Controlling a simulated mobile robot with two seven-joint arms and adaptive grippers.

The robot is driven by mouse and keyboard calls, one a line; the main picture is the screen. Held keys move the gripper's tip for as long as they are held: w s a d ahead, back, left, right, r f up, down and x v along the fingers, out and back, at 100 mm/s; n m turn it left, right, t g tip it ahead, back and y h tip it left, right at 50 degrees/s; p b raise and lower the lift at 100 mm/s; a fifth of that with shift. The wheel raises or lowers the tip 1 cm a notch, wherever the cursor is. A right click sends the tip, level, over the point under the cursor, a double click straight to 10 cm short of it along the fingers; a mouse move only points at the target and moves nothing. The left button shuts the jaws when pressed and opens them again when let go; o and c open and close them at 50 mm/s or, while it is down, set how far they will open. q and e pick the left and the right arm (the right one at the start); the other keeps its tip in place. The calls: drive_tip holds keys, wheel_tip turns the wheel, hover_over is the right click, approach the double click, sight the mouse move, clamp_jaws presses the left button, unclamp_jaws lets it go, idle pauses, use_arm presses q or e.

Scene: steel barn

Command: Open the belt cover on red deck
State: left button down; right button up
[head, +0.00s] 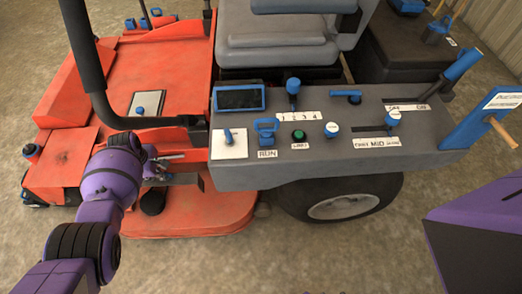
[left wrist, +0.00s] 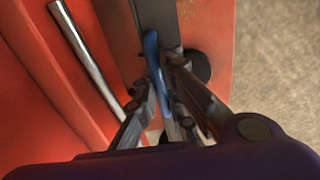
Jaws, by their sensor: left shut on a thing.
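The red deck (head: 190,215) of the mower spans the left and lower middle of the head view. A dark grey flat piece (head: 190,181), apparently the belt cover, lies on it and looks down. It also shows as a dark strip (left wrist: 152,12) in the left wrist view. A blue handle (left wrist: 154,60) stands on this strip. My left gripper (left wrist: 165,78) is shut on the blue handle, one finger on each side. In the head view the left gripper (head: 160,168) is partly hidden by its own purple wrist. My right gripper is out of view.
A grey console (head: 350,130) with switches and levers stands right of the gripper. A black bar (head: 85,55) rises left of the console. A metal rod (left wrist: 85,60) lies beside the strip. A black round knob (left wrist: 197,66) is close to the fingers.

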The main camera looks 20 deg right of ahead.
use_arm(q)
drive_tip(key=shift+w+d+b, duration=0.25)
drive_tip(key=shift+w+b, duration=0.2)
drive_tip(key=shift+w, duration=0.4)
drive_tip(key=shift+w+d+r+b, duration=0.1)
drive_tip(key=shift+w+r+b, duration=0.1)
drive_tip(key=shift+w, duration=0.15)
drive_tip(key=shift+w+d+r+b, duration=0.1)
drive_tip(key=shift+w+b, duration=0.1)
drive_tip(key=shift+w, duration=0.1)
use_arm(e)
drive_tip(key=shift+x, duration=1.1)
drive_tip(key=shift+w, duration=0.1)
use_arm(q)
drive_tip(key=c, duration=2.1)
unclamp_jaws()
drive_tip(key=r, duration=0.4)
drive_tip(key=s+r, duration=0.1)
drive_tip(key=r, duration=0.3)
drive_tip(key=s+r, duration=0.1)
drive_tip(key=r, duration=0.2)
drive_tip(key=shift+a+r, duration=0.35)
drive_tip(key=shift+r, duration=0.05)
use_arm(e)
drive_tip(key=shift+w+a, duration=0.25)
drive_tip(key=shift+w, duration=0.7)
use_arm(q)
drive_tip(key=shift+w, duration=0.1)
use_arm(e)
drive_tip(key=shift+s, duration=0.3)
